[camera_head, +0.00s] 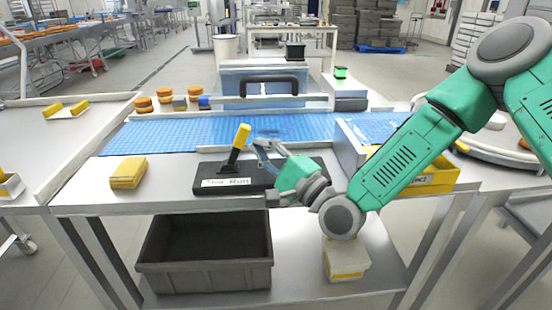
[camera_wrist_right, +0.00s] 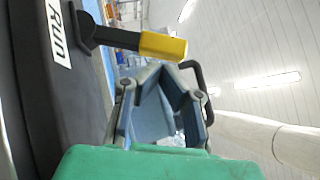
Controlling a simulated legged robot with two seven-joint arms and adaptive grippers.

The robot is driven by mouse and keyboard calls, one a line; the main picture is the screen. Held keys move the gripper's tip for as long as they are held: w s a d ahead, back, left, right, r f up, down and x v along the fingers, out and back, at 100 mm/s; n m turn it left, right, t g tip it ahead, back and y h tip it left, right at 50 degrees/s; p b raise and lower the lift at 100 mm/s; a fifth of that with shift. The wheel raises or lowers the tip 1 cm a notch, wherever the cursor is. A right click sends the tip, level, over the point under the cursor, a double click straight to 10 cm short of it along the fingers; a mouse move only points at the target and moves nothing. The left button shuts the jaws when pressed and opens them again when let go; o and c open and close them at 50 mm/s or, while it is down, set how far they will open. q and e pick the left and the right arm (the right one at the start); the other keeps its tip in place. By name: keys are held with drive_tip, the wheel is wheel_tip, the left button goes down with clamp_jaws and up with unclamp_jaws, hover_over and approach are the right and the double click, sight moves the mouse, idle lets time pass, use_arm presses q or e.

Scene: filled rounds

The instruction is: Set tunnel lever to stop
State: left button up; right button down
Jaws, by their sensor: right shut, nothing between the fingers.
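The tunnel lever (camera_head: 240,139) has a yellow grip on a black stem and leans to the right in the head view. My right gripper (camera_head: 261,148) is shut and empty, just right of the lever and above the base. In the right wrist view the yellow grip (camera_wrist_right: 163,46) shows beyond the fingers, beside the RUN lettering (camera_wrist_right: 59,33). Whether they touch is unclear. My left gripper is not in view.
A blue conveyor belt (camera_head: 165,133) runs behind the lever, with the tunnel's black handle (camera_head: 269,79) beyond. A yellow block (camera_head: 128,172) lies left of the base. A yellow bin (camera_head: 433,178) stands to the right. A dark crate (camera_head: 205,271) sits on the shelf below.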

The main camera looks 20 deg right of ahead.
drive_tip(key=shift+w+a+r, duration=0.2)
drive_tip(key=shift+w+a, duration=0.05)
drive_tip(key=shift+w, duration=0.2)
drive_tip(key=shift+w+a+r+n+g+p, duration=0.1)
drive_tip(key=shift+a+r+n+g+p, duration=0.35)
drive_tip(key=shift+p, duration=0.7)
drive_tip(key=a+n+g+p, duration=0.1)
drive_tip(key=a+n+p, duration=0.1)
drive_tip(key=p, duration=0.1)
drive_tip(key=w+a+r+n+g+h+p, duration=0.1)
drive_tip(key=g+p, duration=0.1)
drive_tip(key=p, duration=0.1)
drive_tip(key=a+r+n+g+h+p, duration=0.1)
drive_tip(key=a+n+p, duration=0.1)
drive_tip(key=p, duration=0.1)
drive_tip(key=shift+w+a+n+g, duration=0.3)
drive_tip(key=shift+n+g, duration=0.05)
drive_tip(key=shift+w+a+f, duration=0.1)
drive_tip(key=shift+a+f, duration=0.05)
drive_tip(key=shift+a, duration=0.25)
